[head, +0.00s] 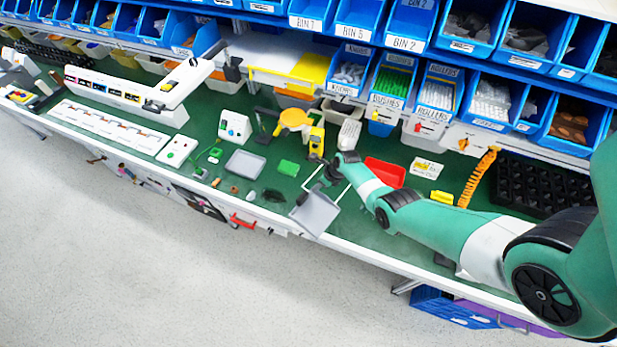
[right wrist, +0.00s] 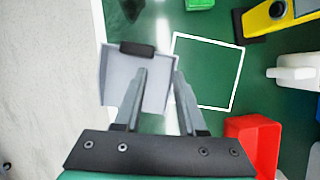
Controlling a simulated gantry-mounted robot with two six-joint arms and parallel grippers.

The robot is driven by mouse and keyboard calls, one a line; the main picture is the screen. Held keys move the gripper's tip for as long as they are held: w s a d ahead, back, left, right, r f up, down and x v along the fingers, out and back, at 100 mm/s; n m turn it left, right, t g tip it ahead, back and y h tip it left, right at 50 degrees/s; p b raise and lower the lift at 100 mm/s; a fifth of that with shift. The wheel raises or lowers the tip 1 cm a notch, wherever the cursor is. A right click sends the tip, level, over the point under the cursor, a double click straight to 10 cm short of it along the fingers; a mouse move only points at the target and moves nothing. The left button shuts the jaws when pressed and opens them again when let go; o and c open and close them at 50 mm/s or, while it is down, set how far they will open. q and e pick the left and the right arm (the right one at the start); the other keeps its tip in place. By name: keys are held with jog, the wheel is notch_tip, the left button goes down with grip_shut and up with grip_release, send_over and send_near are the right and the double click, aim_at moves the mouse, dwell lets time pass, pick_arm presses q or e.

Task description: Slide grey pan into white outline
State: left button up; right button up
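The grey pan (head: 316,213) lies at the table's front edge, partly across the white edge strip. In the right wrist view the grey pan (right wrist: 118,78) has a dark block at its top edge. The white outline (head: 340,197) is on the green table just beyond the pan; it also shows to the pan's right in the right wrist view (right wrist: 239,73). My right gripper (head: 326,180) is over the outline area in the head view. In the right wrist view its fingers (right wrist: 160,72) are apart, one across the pan, the other near its right edge. Contact is unclear. My left gripper is not in view.
A red tray (head: 385,172) stands right of the outline. A yellow device (head: 316,140) and a white bottle (head: 349,134) stand behind it. A green block (head: 288,168) and a second grey tray (head: 245,164) lie to the left. Bins line the back.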

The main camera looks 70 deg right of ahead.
send_near(321, 193)
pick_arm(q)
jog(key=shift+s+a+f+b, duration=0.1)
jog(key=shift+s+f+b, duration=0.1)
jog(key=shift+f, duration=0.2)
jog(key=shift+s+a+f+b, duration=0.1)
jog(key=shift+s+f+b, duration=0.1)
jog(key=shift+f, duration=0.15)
pick_arm(e)
jog(key=shift+s+a+r+m, duration=0.1)
jog(key=shift+s+r+m, duration=0.3)
jog(key=shift+r+m, duration=0.15)
jog(key=b+x, duration=1.1)
jog(key=b, duration=0.2)
jog(key=shift+f+b, duration=0.2)
jog(key=shift+b, duration=0.1)
jog(key=shift+w+f+b, duration=0.15)
jog(key=shift+b, duration=0.2)
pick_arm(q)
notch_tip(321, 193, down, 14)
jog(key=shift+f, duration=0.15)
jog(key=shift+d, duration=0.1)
pick_arm(e)
grip_shut()
